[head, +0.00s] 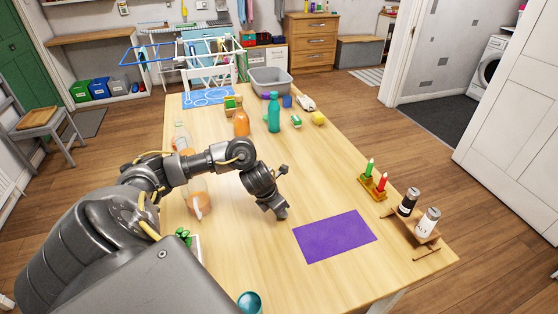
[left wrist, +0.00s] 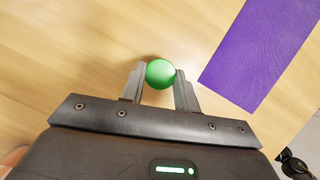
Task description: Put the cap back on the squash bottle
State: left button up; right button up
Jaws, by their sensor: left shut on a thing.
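My left gripper (head: 279,212) is low over the table, just left of the purple mat. In the left wrist view its fingers (left wrist: 159,88) are closed on a round green cap (left wrist: 160,73), which hides in the head view. A clear bottle (head: 181,134) with orange liquid stands at the table's left, partly behind my left arm. An orange bottle (head: 241,124) stands farther back, beside a teal bottle (head: 274,113). My right gripper is not in view.
The purple mat (head: 335,237) lies flat on the wooden table. A rack with green and red items (head: 373,185) and two shakers (head: 427,222) stand at the right edge. A grey basin (head: 270,81) and drying rack (head: 208,60) are at the back. The table's middle is clear.

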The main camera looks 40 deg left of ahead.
pick_arm(q)
jog(key=s+a+r+b, duration=0.4)
jog(key=s+a+r, duration=0.1)
jog(key=s+r, duration=0.6)
jog(key=shift+s+a+r, duration=0.25)
jog(key=shift+s+a, duration=0.15)
jog(key=shift+s, duration=0.4)
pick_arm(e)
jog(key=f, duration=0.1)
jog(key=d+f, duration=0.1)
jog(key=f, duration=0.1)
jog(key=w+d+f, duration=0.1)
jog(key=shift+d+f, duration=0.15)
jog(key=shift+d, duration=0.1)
pick_arm(q)
jog(key=shift+s+b, duration=0.1)
jog(key=shift+b, duration=0.2)
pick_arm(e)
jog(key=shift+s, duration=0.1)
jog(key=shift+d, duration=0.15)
